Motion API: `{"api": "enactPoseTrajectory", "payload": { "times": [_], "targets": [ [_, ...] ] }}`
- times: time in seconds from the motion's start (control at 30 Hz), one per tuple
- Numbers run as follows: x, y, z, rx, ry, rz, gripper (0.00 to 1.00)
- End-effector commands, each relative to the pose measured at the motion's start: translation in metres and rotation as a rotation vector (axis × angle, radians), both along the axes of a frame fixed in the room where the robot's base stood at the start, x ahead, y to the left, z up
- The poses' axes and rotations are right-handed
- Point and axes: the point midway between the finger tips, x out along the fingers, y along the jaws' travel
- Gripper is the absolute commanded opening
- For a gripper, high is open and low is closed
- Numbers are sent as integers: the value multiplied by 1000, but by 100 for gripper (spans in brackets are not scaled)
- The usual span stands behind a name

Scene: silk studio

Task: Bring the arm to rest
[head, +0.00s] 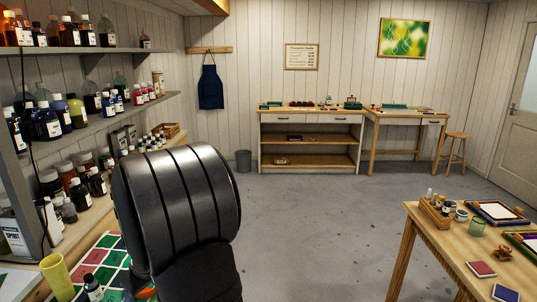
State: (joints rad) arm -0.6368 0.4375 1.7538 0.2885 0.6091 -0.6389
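A large dark ribbed cylinder, part of my own arm (180,205), fills the lower left of the head view. It stands in front of the left workbench and hides part of it. My gripper does not show in this view, so I cannot see whether it is open or holds anything.
Shelves (100,121) of bottles and jars line the left wall. Below them, a yellow cup (57,277) stands by a red and green patterned sheet (90,262). A wooden table (430,246) with frames and jars is at right. The grey floor (320,220) between is clear.

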Motion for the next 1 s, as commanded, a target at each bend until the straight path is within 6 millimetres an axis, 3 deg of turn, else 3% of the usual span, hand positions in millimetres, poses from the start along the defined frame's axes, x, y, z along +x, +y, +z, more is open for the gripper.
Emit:
{"api": "enactPoseTrajectory", "payload": {
  "times": [0.5,1.0],
  "targets": [
    [81,-67,5,4,1,-192,66],
    [144,-145,9,5,3,-365,66]
  ]
}}
